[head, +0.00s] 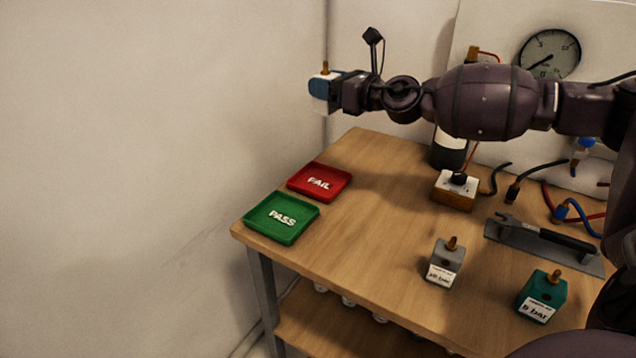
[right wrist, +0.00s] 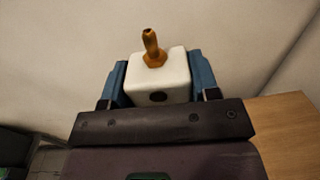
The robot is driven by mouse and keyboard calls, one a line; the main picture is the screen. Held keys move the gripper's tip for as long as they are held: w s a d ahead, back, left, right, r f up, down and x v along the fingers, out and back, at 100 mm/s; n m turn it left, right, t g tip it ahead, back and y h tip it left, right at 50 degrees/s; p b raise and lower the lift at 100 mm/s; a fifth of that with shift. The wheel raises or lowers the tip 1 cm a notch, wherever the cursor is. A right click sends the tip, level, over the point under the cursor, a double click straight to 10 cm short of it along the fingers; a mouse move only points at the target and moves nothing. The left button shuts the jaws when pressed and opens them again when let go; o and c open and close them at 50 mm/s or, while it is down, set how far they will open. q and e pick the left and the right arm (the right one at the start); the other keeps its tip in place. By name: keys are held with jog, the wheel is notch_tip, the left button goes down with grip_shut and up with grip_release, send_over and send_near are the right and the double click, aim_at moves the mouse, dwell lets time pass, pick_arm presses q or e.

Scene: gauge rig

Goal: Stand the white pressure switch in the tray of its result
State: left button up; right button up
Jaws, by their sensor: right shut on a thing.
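The white pressure switch (right wrist: 160,75) has a brass fitting on top and sits upright between the blue fingers of my right gripper (right wrist: 158,85). In the head view my right gripper (head: 325,92) is shut on it, held high above the far left part of the table; only the switch's brass tip and a bit of white show there. The red FAIL tray (head: 335,193) and the green PASS tray (head: 263,229) lie empty side by side at the table's left end. The pressure gauge (head: 549,53) on the panel shows partly behind my right arm. My left gripper is out of view.
A grey switch (head: 446,262) and a teal switch (head: 542,295) stand near the front of the table (head: 370,270). A box with a black knob (head: 455,189), hoses and a grey rack with a wrench (head: 545,240) lie at right. A wall borders the left side.

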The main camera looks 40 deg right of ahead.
jog(key=shift+s+a+f+n+y, duration=0.15)
jog(key=shift+a+f+n+y, duration=0.2)
jog(key=shift+f+y, duration=0.15)
jog(key=shift+f, duration=0.15)
notch_tip(320, 180, down, 13)
jog(key=b, duration=0.6)
send_over(324, 193)
notch_tip(324, 193, down, 6)
jog(key=shift+f, duration=0.45)
jog(key=shift+r, duration=0.15)
jog(key=shift+f, duration=0.2)
jog(key=o, duration=0.6)
jog(key=shift+f, duration=0.1)
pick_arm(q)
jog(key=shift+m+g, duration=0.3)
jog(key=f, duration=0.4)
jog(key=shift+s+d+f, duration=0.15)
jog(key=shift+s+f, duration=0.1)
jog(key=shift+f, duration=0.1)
pick_arm(e)
jog(key=o, duration=0.4)
